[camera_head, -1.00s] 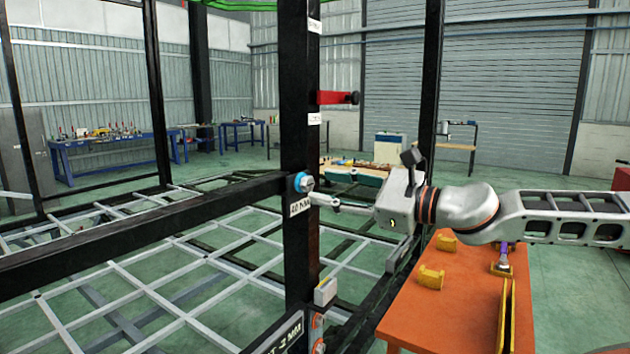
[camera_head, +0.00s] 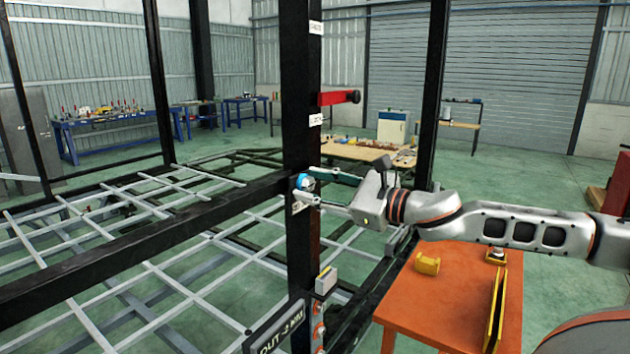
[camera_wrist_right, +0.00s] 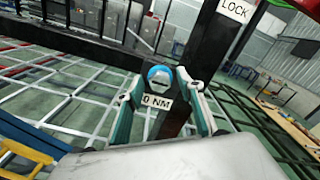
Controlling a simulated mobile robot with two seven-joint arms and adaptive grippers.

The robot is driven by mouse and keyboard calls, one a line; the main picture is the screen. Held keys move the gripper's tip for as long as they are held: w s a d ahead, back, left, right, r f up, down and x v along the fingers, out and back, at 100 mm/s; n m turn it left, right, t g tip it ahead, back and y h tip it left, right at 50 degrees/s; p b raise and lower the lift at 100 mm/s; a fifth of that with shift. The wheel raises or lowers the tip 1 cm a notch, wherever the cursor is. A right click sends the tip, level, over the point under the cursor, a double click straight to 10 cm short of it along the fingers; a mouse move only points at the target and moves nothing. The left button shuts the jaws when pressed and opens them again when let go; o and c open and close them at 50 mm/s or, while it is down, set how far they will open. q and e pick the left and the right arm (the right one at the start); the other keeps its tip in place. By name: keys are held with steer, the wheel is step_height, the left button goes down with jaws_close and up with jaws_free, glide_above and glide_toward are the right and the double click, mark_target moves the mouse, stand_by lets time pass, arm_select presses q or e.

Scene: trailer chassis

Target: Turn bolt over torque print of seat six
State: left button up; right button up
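A bolt (camera_head: 305,182) with a blue ring sits on the black post (camera_head: 301,120), where a black crossbar meets it. In the right wrist view the bolt (camera_wrist_right: 160,77) shows a grey head with a blue cap above a white label (camera_wrist_right: 157,102), which reads "0 NM" in the part that shows. My right gripper (camera_head: 318,185) reaches in from the right with its fingers spread. In the wrist view its fingertips stand on both sides of the bolt and label; I cannot tell whether they touch. My left gripper is not in view.
A red peg (camera_head: 338,97) sticks out of the post above the bolt. A grey box (camera_head: 325,280) and a "OUT -2 MM" sign (camera_head: 276,335) are lower on the post. An orange table (camera_head: 440,290) with yellow parts stands at the right. A lattice frame lies left.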

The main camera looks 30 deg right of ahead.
jaws_close()
